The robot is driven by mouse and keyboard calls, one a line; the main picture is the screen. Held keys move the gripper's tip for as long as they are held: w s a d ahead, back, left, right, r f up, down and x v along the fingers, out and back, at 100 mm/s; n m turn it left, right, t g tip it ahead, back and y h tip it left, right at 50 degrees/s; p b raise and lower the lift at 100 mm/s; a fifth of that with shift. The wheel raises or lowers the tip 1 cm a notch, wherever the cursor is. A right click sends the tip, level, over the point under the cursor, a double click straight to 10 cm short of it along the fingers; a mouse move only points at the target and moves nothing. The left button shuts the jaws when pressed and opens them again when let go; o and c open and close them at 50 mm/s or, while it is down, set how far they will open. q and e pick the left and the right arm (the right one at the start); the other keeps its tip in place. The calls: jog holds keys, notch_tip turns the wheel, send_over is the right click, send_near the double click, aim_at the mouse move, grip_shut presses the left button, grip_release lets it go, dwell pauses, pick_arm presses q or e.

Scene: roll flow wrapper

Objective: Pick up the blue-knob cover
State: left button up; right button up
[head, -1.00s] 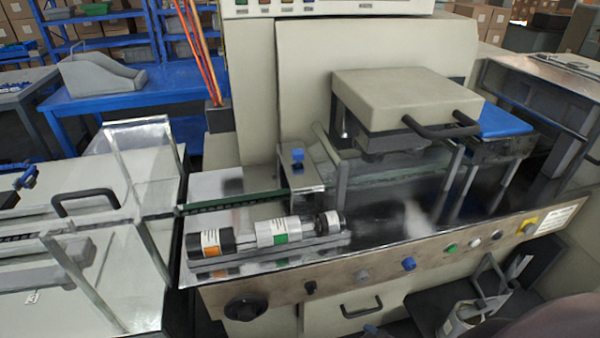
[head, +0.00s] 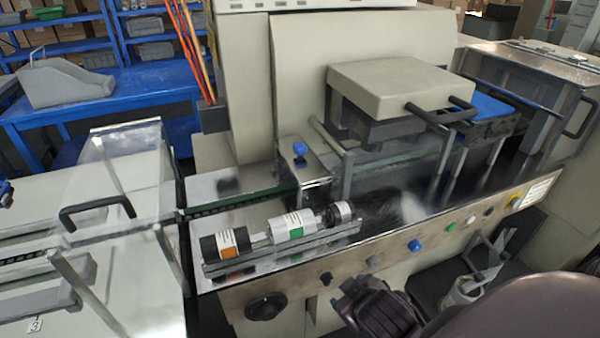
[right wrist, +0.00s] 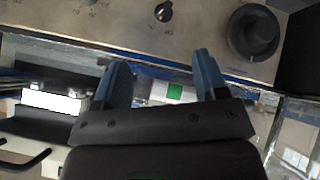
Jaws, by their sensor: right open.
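The blue-knob cover (head: 312,172) is a small shiny metal box on the machine's deck, with a blue knob (head: 299,148) on top. It sits just behind the far end of a row of rolls. My right gripper (head: 378,308) is dark and low in front of the machine's control panel, well apart from the cover. In the right wrist view its two blue-grey fingers (right wrist: 161,76) are spread with nothing held between them. The cover is not clearly seen in that view. My left gripper does not show.
Rolls with orange and green labels (head: 290,226) lie in a grey tray (head: 283,251) in front of the cover. A bar handle (head: 330,136) stands right of the knob, and a beige block (head: 400,85) overhangs further right. Knobs and a dial (head: 266,306) project from the front panel.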

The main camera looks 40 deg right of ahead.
jog(key=w+a+r+n+t+y, duration=0.1)
jog(key=w+r+n+t, duration=0.75)
jog(key=w+r, duration=0.6)
jog(key=w+a+r+n+g+y, duration=0.4)
jog(key=w+a+n+y, duration=0.6)
jog(key=n+y, duration=0.8)
jog(key=n+g+h, duration=0.5)
jog(key=g+h, duration=0.3)
jog(key=h, duration=0.9)
send_near(300, 145)
jog(key=b+x, duration=0.1)
jog(key=x, duration=0.9)
jog(key=shift+f, duration=0.25)
jog(key=shift+n, duration=0.25)
jog(key=shift+c, duration=0.5)
